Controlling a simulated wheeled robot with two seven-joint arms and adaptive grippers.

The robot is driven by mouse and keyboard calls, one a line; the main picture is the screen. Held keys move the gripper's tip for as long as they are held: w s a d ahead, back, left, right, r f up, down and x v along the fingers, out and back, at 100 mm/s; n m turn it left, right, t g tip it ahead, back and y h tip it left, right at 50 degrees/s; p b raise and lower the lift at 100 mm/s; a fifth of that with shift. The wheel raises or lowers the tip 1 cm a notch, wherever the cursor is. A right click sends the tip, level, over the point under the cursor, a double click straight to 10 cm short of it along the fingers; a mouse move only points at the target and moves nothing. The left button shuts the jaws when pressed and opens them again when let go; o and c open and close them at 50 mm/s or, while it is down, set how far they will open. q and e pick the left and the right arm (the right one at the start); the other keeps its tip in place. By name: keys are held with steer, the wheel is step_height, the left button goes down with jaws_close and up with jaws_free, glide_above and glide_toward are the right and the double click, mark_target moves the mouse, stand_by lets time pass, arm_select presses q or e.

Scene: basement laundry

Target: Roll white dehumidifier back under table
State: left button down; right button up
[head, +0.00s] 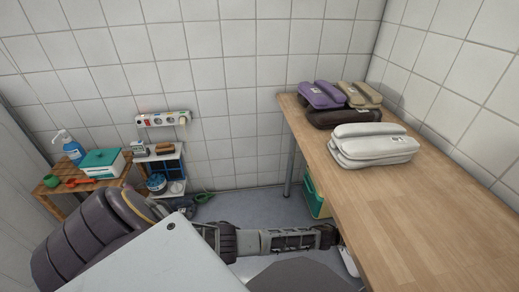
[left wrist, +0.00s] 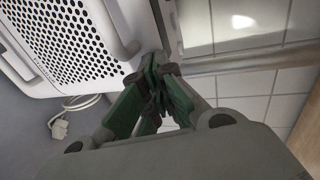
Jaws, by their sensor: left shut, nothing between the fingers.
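The white dehumidifier (left wrist: 112,14) fills the upper left of the left wrist view, with a dark perforated grille and raised handle-like bars. In the head view only a white sliver (head: 348,262) shows beside the table edge, possibly part of it. The wooden table (head: 420,205) runs along the right of the head view. My left gripper (left wrist: 158,72) is shut and empty, its tips close to the dehumidifier's side edge; I cannot tell if they touch. In the head view my left arm reaches right, and its gripper end (head: 328,236) is low by the table edge. My right gripper is out of view.
Several telephones (head: 372,148) lie on the table. A metal table leg (head: 290,168) and a green box (head: 314,197) stand below it. A white plug and cable (left wrist: 62,127) lie beside the dehumidifier. Small shelves (head: 165,172) and a wooden stand (head: 75,188) are at left.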

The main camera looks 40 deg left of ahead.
arm_select(q)
steer(key=shift+w+d+r, duration=0.15)
steer(key=shift+w+d, duration=0.15)
steer(key=shift+w, duration=0.15)
steer(key=shift+r, duration=0.1)
steer(key=shift+w, duration=0.1)
steer(key=shift+r, duration=0.1)
stand_by(0.4)
